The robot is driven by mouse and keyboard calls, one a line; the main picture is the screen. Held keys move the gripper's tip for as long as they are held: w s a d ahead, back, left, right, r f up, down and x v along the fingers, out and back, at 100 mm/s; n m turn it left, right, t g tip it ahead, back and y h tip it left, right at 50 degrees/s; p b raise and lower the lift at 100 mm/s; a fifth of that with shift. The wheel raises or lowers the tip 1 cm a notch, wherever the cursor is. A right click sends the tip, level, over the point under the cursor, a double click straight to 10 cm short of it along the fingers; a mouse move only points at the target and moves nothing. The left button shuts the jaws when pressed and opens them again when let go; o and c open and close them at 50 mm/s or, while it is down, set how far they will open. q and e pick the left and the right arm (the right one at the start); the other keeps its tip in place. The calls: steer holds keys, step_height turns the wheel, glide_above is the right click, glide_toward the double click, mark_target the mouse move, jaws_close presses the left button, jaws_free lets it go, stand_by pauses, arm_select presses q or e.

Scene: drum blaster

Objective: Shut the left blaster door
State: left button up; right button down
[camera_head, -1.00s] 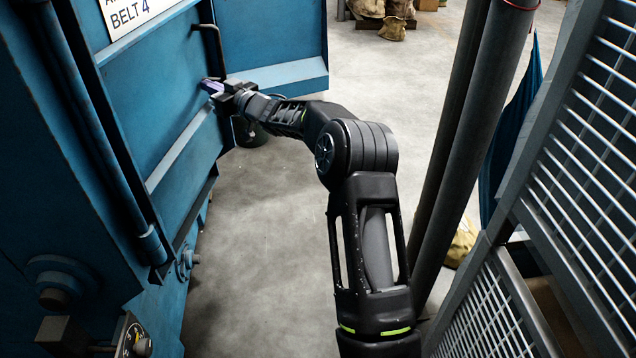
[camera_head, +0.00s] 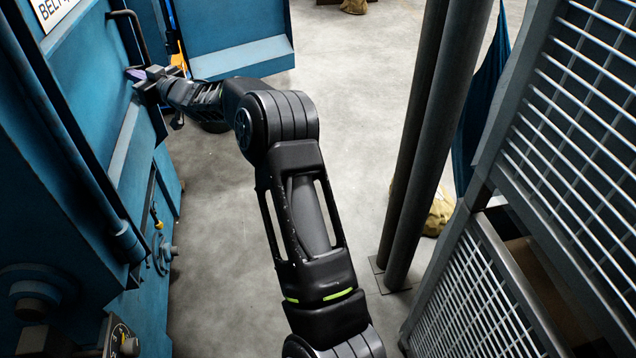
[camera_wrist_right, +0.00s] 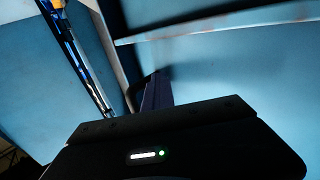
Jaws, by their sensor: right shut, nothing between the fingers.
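The near blue door panel (camera_head: 85,85) stands on the left in the head view, with a white sign at its top and a dark bar handle (camera_head: 133,22) near its far edge. I take it to be the left blaster door. My right gripper (camera_head: 138,74) is shut and empty, its fingertips at the door's face just below the handle. In the right wrist view a purple-grey finger (camera_wrist_right: 155,92) points at the blue panel (camera_wrist_right: 225,70); whether it touches is unclear. My left gripper is not in view.
A second blue panel (camera_head: 232,40) stands beyond, with a narrow gap showing an orange part (camera_head: 178,52) between. Dark posts (camera_head: 425,150) and grey mesh panels (camera_head: 570,130) stand on the right. Bare concrete floor (camera_head: 220,210) lies between.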

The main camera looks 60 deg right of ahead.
steer(key=shift+a+r, duration=0.1)
steer(key=shift+r, duration=0.55)
steer(key=shift+f, duration=0.1)
steer(key=s+f+b, duration=0.1)
steer(key=s+b, duration=0.1)
steer(key=s, duration=0.5)
steer(key=shift+s+a, duration=0.15)
steer(key=shift+s, duration=0.25)
steer(key=shift+f, duration=0.1)
